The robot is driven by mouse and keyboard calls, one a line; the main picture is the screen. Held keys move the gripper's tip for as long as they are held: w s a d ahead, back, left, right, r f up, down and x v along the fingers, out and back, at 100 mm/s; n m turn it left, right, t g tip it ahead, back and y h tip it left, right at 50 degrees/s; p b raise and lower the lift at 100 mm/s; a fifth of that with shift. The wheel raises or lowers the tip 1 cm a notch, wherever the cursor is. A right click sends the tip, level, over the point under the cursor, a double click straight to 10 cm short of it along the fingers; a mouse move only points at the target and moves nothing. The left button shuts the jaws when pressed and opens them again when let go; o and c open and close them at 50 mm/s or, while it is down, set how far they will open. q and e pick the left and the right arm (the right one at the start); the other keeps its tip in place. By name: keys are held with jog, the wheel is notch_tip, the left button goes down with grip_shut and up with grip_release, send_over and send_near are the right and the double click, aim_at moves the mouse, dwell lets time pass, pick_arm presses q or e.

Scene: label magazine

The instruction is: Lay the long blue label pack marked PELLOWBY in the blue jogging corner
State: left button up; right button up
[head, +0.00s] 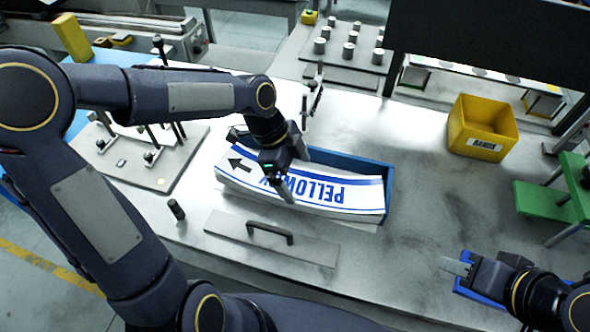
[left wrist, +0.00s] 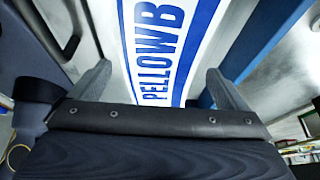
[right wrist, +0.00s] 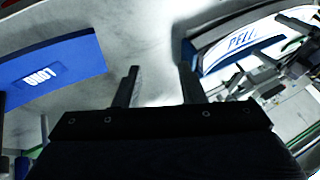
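The long white label pack (head: 335,198) with blue stripes, PELLOWBY lettering and an arrow lies on the steel table, slightly bowed. Its right part lies against the blue jogging corner (head: 376,168), whose wall shows behind it and at its right end; its left end reaches out past the blue wall. My left gripper (head: 281,188) is over the left half of the pack. In the left wrist view the pack (left wrist: 168,45) runs between the open fingers, which show gaps to its edges. My right gripper (head: 456,266) is open and empty at the right (right wrist: 160,88).
A grey plate with a black handle (head: 270,238) lies in front of the pack. A marked blue piece (right wrist: 45,75) is near my right gripper. A yellow bin (head: 484,128) and green stand (head: 550,205) are at right. A plate with posts (head: 145,165) is at left.

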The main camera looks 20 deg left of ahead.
pick_arm(q)
jog(key=shift+r, duration=0.15)
jog(key=shift+r+p, duration=0.35)
jog(key=shift+a+r, duration=0.25)
jog(key=shift+r, duration=0.05)
jog(key=v, duration=1.1)
jog(key=s+a+f+n+t, duration=0.1)
jog(key=s+n+t, duration=0.1)
jog(key=s+n, duration=0.3)
jog(key=s+a+f+n+t, duration=0.2)
jog(key=s+n, duration=0.4)
jog(key=n, duration=0.2)
jog(key=s+a+f+n+t, duration=0.1)
jog(key=s+f+n, duration=0.1)
jog(key=s+n, duration=0.3)
jog(key=shift+s+a+f+n+t+y, duration=0.1)
jog(key=shift+n+t+y, duration=0.1)
jog(key=shift+n, duration=0.35)
jog(key=shift+s+a+f+n+t+y, duration=0.1)
jog(key=shift+s+n+t+y, duration=0.1)
jog(key=shift+n, duration=0.35)
